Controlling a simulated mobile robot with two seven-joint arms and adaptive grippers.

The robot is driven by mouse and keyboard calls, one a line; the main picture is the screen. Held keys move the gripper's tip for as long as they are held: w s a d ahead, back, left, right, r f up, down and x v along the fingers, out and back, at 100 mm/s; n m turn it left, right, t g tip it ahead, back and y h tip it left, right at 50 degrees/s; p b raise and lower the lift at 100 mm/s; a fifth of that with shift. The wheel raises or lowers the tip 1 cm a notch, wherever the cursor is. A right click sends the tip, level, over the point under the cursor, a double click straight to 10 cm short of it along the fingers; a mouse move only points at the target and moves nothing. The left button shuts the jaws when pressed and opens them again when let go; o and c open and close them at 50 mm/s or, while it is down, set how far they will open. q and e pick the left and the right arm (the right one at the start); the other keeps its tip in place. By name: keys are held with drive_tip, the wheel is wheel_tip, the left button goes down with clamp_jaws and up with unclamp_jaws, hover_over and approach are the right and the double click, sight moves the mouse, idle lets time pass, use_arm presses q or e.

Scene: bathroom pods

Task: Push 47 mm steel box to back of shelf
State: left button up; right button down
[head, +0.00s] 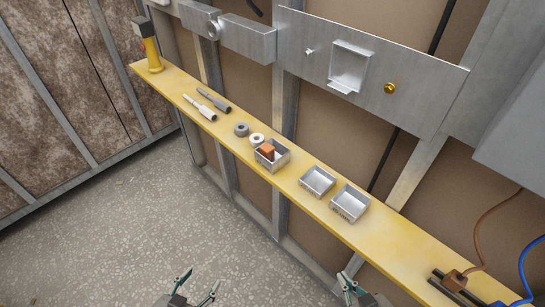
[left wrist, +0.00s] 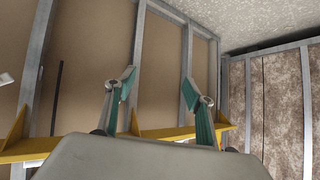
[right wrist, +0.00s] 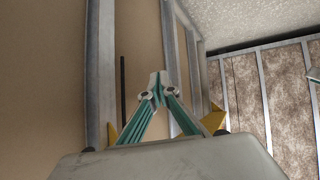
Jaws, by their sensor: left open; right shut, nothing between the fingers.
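Three open steel boxes stand in a row on the yellow shelf (head: 230,137). The left box (head: 279,162) looks deepest and holds an orange-brown block (head: 266,149). The middle box (head: 317,181) and the right box (head: 349,205) are empty; the right one has dark marking on its front. I cannot read which is 47 mm. My left gripper (head: 201,281) is open and empty, below and in front of the shelf; it also shows in the left wrist view (left wrist: 159,84). My right gripper (head: 346,281) is shut and empty, also in front of the shelf; it shows in the right wrist view (right wrist: 159,78). Neither touches a box.
Cables with plugs (head: 455,280) lie at the right end. A steel plate with a recessed box (head: 349,67) is on the studs behind.

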sight(263, 165)
use_arm(q)
drive_tip(key=shift+c, duration=0.3)
